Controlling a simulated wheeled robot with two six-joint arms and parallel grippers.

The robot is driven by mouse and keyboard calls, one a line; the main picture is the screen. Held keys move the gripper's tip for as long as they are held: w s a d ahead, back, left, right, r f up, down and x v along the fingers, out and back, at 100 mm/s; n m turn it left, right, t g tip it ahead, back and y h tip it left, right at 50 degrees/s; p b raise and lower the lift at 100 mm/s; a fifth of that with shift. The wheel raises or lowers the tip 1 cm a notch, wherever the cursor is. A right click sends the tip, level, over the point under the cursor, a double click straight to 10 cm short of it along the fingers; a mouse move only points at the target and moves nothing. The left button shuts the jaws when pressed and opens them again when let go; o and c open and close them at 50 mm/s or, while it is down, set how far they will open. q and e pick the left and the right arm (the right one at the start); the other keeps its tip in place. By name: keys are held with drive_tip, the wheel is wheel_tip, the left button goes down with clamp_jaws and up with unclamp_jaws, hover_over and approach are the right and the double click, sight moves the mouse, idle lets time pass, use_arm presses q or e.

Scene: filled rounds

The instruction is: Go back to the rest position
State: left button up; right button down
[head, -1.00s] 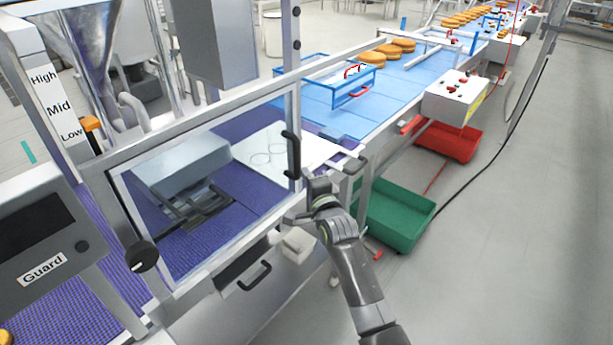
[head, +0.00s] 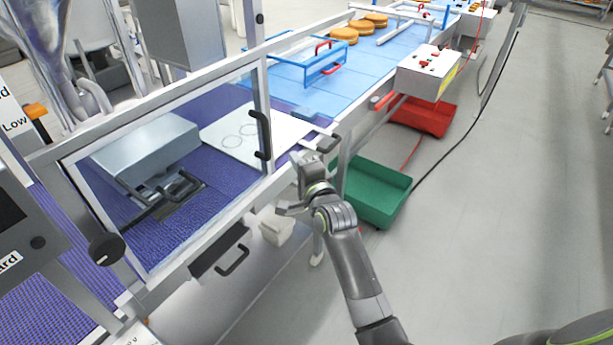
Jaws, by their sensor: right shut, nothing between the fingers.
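My right gripper (head: 306,163) is shut and empty. It is in front of the machine's front edge, right of the clear guard's black handle (head: 261,135), with a gap between them. My right arm reaches up to it from the bottom of the head view. The framed clear guard (head: 165,98) stands across the front of the machine, and a grey press head (head: 147,150) shows behind it. My left gripper is not in view.
A white plate with ring marks (head: 240,148) lies on the purple belt. A blue-railed frame (head: 285,66) and filled rounds (head: 343,35) are on the blue conveyor. A green bin (head: 375,195) and red bin (head: 425,117) stand at right. The floor at right is open.

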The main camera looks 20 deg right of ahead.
drive_tip(key=shift+s+d+b, duration=0.55)
drive_tip(key=shift+s, duration=1.8)
drive_tip(key=s+d+f+n+g+h+b, duration=0.1)
drive_tip(key=s+d+f+n+g, duration=0.2)
drive_tip(key=f, duration=1)
drive_tip(key=s+d+f+n+g, duration=0.15)
drive_tip(key=s+f, duration=0.35)
drive_tip(key=f, duration=0.8)
drive_tip(key=s+d+f+n+g+h+b, duration=0.1)
drive_tip(key=s+d+f+n+g, duration=0.25)
drive_tip(key=f, duration=0.95)
drive_tip(key=s+d+f+n+g+h, duration=0.1)
drive_tip(key=s+f+n+g, duration=0.1)
drive_tip(key=s+f, duration=0.7)
drive_tip(key=s+d+f+n+g, duration=0.25)
drive_tip(key=s+f, duration=0.35)
drive_tip(key=s, duration=0.5)
use_arm(q)
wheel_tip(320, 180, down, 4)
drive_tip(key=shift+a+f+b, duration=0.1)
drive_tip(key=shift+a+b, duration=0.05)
drive_tip(key=shift+b, duration=0.3)
use_arm(e)
drive_tip(key=s+d+f+n+g, duration=0.1)
drive_tip(key=s+f+g, duration=0.1)
drive_tip(key=s, duration=0.8)
drive_tip(key=s+d+f+n+g, duration=0.2)
drive_tip(key=s+f, duration=0.3)
drive_tip(key=s, duration=0.6)
drive_tip(key=shift+h, duration=0.3)
